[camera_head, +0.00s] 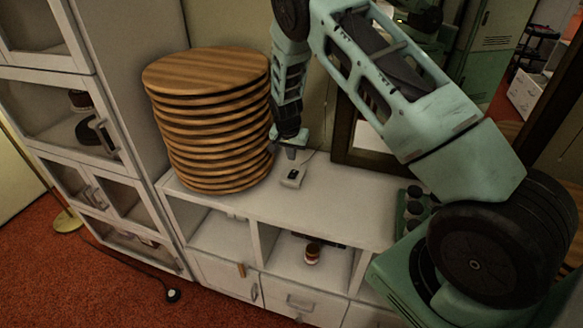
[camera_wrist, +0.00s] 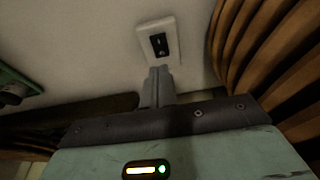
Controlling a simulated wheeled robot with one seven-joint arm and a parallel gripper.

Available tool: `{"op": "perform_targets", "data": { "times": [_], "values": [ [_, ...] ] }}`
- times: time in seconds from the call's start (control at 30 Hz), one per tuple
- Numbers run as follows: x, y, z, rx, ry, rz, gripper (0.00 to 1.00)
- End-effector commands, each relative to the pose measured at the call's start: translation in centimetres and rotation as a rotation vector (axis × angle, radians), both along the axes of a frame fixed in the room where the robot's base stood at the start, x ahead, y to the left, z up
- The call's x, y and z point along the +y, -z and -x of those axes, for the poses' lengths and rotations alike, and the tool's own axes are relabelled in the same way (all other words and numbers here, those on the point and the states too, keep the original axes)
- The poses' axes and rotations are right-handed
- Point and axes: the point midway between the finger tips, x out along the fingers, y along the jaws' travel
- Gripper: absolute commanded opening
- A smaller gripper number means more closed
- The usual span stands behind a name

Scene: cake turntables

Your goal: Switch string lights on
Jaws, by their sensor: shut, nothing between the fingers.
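A small white switch box with a dark rocker (camera_head: 293,177) lies on the white cabinet top, with a thin cord running from its far end. In the wrist view the switch box (camera_wrist: 158,42) is just beyond the fingertips. My gripper (camera_head: 291,154) is shut and empty, pointing down just above and behind the switch. In the wrist view the shut fingers of my gripper (camera_wrist: 160,72) reach to the near edge of the box. I cannot tell whether they touch it. The string lights cannot be made out in either view.
A tall stack of round wooden boards (camera_head: 212,120) stands close to the left of the switch. The white cabinet top (camera_head: 345,213) is clear to the right. A dark-framed mirror (camera_head: 343,130) stands behind. A small jar (camera_head: 312,253) sits in the open shelf below.

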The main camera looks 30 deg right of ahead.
Motion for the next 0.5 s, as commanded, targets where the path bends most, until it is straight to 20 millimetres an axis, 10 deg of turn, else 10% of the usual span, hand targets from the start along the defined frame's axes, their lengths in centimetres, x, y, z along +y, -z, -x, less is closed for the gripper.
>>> {"op": "perform_targets", "data": {
  "times": [0.5],
  "values": [
    [-0.3,6.9,-0.2,0.000,-0.001,0.000,0.00]
  ]
}}
